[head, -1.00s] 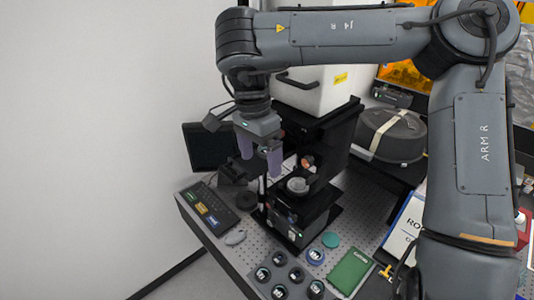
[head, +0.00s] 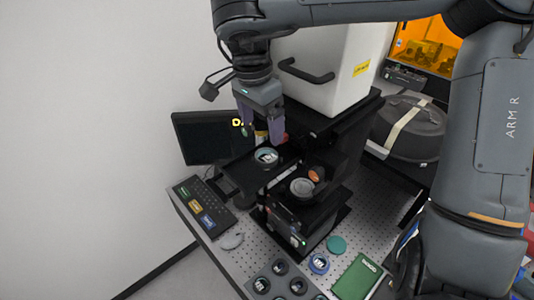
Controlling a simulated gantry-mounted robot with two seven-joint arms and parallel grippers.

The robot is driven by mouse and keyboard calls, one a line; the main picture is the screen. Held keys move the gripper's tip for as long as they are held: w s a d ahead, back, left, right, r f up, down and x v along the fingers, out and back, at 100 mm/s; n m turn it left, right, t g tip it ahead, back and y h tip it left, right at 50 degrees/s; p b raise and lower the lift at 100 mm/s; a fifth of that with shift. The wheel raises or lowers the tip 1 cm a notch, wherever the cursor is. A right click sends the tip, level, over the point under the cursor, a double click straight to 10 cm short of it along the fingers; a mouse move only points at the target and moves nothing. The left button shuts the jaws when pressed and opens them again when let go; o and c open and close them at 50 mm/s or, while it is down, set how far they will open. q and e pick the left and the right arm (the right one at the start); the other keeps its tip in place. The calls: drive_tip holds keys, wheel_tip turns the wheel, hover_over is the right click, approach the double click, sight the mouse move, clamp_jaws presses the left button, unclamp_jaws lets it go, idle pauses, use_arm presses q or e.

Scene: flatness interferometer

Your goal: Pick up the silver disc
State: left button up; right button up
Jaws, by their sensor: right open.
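My right gripper (head: 261,134) hangs fingers-down from the upper middle, its two purple fingers apart with nothing seen held between them. Just below the fingers, a round silver-faced disc with a teal rim (head: 266,156) lies on a dark surface of the black instrument. A gap appears between it and the fingertips, though the depth is hard to judge. A second round grey, silvery piece (head: 301,187) sits on the instrument's lower stage, beside a small copper-coloured round part (head: 314,175). I cannot tell for certain which is the silver disc. My left gripper is not in view.
The black instrument (head: 338,160) with a white housing (head: 330,75) stands behind. A monitor (head: 190,140) and keyboard (head: 205,207) are at left. Several dark round pieces, a teal disc (head: 337,244) and a green booklet (head: 357,277) lie on the perforated bench in front.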

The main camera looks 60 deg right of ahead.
sight(267, 155)
drive_tip(key=shift+s+d+f+p, duration=0.1)
drive_tip(key=shift+s+f+p, duration=0.05)
drive_tip(key=shift+f, duration=1.2)
drive_tip(key=shift+s+d+f+p, duration=0.1)
drive_tip(key=shift+s+f+p, duration=0.05)
drive_tip(key=shift+f, duration=1.15)
drive_tip(key=shift+s+d+f+p, duration=0.1)
drive_tip(key=shift+s+f+p, duration=0.05)
drive_tip(key=shift+f, duration=1.2)
drive_tip(key=c, duration=1.3)
drive_tip(key=shift+r, duration=0.15)
